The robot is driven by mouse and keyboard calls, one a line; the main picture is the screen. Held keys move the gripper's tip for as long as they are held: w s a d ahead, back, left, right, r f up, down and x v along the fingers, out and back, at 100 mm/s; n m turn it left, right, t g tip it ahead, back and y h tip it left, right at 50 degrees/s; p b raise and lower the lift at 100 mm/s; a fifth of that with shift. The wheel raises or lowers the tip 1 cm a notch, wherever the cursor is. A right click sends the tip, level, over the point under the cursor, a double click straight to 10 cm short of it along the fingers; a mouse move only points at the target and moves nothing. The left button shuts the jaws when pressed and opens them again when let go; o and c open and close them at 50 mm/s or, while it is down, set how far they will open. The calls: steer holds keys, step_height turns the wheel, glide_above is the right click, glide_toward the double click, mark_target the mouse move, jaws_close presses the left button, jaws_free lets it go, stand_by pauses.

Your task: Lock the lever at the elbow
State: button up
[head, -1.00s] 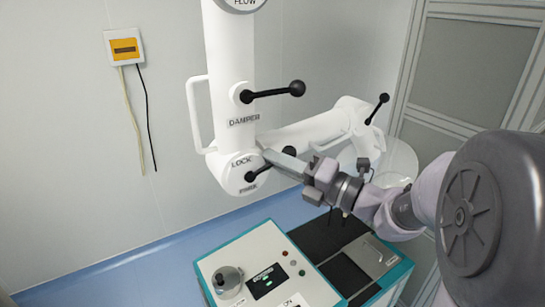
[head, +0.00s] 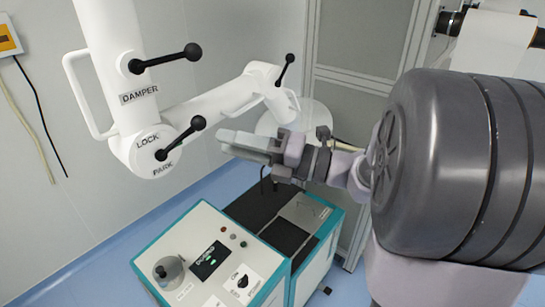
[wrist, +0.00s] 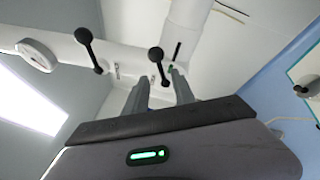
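The elbow lever (head: 180,139) is a black rod with a ball knob on the white elbow joint (head: 140,153). It slants up and right from its pivot. The word LOCK is above left of the pivot and PARK is below it. My gripper (head: 226,139) is right of the knob, with a visible gap, and points left. In the wrist view the two fingers of my gripper (wrist: 158,80) stand apart with nothing held. A black lever knob (wrist: 156,53) shows ahead between them, probably the elbow lever.
A second black lever (head: 165,58) is above the DAMPER label, and a third (head: 285,70) is on the far joint. A white handle (head: 82,95) is on the column. A teal and white console (head: 225,255) stands below. Free space lies between gripper and elbow.

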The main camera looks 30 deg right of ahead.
steer(key=b+v, duration=0.1)
steer(key=v, duration=0.6)
steer(key=shift+s+d, duration=0.25)
steer(key=shift+d, duration=0.05)
steer(key=s+a+f+n+g+h+b, duration=0.1)
steer(key=s+a+f+n+g+b, duration=0.15)
steer(key=a+f+n+b, duration=0.45)
steer(key=s+a+f+n+g+b, duration=0.2)
steer(key=a+f+n+g, duration=0.15)
steer(key=f, duration=0.45)
steer(key=s+a+f+n+g+h+b, duration=0.1)
steer(key=s+a+f+n+g+b, duration=0.1)
steer(key=a+f+n+g+b, duration=0.45)
steer(key=s+f+n+t+h+b, duration=0.2)
steer(key=f+n+h+b, duration=0.2)
steer(key=f+n+b, duration=0.3)
steer(key=s+d+f+n+t+h+b, duration=0.1)
steer(key=s+f+n+t+h+b, duration=0.1)
steer(key=f+n+b, duration=0.5)
step_height(320, 180, down, 8)
steer(key=s+n+h, duration=0.1)
steer(key=n+h, duration=0.1)
steer(key=n, duration=0.2)
steer(key=shift+r+n+h, duration=0.25)
steer(key=shift+n+h, duration=0.15)
